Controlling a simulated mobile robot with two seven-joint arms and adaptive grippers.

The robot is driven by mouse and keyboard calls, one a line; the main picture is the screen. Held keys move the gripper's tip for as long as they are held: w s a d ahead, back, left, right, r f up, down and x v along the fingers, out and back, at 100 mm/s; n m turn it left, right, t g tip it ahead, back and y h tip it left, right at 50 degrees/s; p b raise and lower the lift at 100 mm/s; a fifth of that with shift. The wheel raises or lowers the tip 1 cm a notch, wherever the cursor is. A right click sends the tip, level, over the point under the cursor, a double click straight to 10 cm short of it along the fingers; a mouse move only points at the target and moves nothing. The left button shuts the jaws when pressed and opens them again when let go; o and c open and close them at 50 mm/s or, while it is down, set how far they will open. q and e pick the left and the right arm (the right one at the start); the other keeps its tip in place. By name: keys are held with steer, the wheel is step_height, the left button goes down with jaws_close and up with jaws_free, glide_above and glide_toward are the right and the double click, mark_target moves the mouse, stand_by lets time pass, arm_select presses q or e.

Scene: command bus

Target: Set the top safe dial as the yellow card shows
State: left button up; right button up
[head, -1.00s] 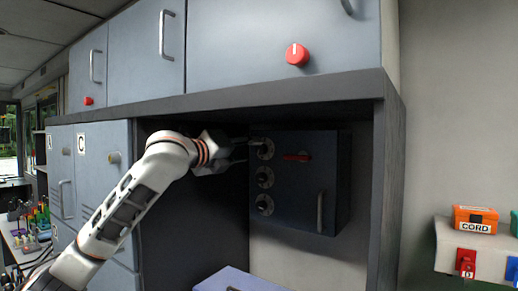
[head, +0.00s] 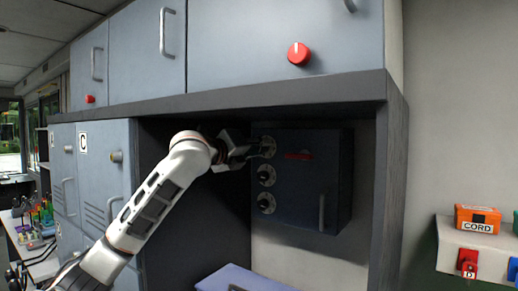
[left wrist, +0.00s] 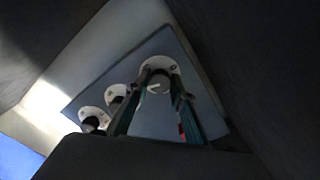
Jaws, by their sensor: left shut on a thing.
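The dark blue safe (head: 305,190) is fixed under the shelf. Its three round dials run in a column down the left of its front: the top dial (head: 268,147), the middle dial (head: 266,175) and the bottom dial (head: 266,203). My left gripper (head: 262,148) reaches in from the left and is shut on the top dial's knob. In the left wrist view, its two fingers stand on either side of the top dial (left wrist: 159,66). The fingers partly cover that dial, and its setting is too small to read. No yellow card shows. My right gripper is not in view.
A red lever (head: 298,155) and an upright grey handle (head: 321,212) are on the safe door. The shelf edge (head: 250,98) overhangs the safe. A blue box top (head: 245,279) is below. An orange CORD box (head: 478,218) stands at right.

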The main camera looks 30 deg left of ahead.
arm_select(q)
steer(key=shift+n, duration=0.3)
steer(key=n, duration=1.9)
steer(key=shift+f, duration=0.15)
stand_by(0.3)
steer(key=o, duration=1.1)
